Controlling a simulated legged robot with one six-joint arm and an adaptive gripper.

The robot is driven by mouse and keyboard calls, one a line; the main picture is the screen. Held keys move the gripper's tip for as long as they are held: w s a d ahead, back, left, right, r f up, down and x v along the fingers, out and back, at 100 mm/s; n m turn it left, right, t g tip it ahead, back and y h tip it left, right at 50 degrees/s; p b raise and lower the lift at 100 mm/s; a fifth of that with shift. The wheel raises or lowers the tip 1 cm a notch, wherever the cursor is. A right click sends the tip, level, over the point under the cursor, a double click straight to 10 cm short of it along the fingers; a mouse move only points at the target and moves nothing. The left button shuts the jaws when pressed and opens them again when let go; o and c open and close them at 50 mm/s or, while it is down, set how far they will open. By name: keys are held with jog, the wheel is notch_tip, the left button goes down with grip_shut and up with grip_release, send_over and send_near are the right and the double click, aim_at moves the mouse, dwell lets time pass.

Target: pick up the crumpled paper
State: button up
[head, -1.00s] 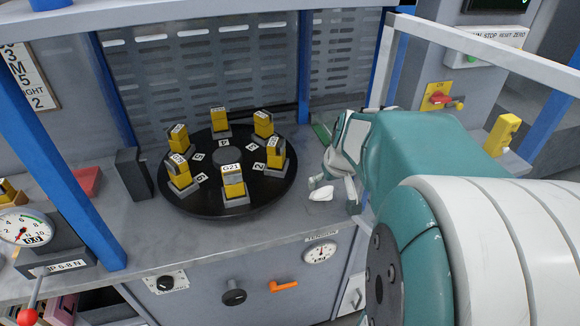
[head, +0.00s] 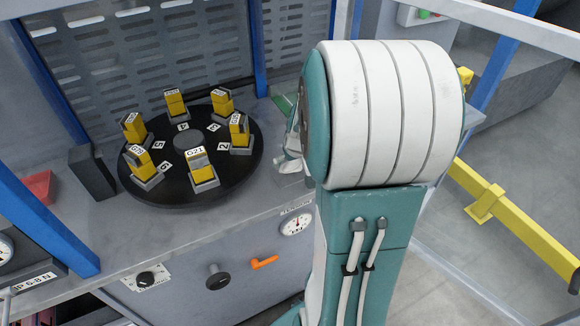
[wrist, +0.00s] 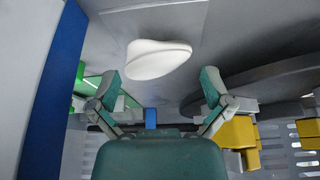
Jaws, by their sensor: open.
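The crumpled paper (wrist: 158,59) is a smooth white lump on the grey surface in the wrist view. My gripper (wrist: 160,88) is open there, its two green-tipped fingers spread to either side with the paper ahead of and between them. The fingers look apart from the paper, and nothing is held. In the head view my gripper (head: 291,152) shows only in part beside my arm, over the right end of the grey bench (head: 240,222).
A black turntable (head: 190,196) with several yellow blocks stands just left of my gripper in the head view. A blue post (wrist: 52,90) is close on the left in the wrist view. A yellow rail (head: 525,225) runs along the right floor.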

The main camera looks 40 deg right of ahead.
jog(key=shift+x, duration=1.35)
jog(key=shift+d+r, duration=0.1)
jog(key=c, duration=0.6)
jog(key=shift+r, duration=0.1)
jog(key=shift+c, duration=0.2)
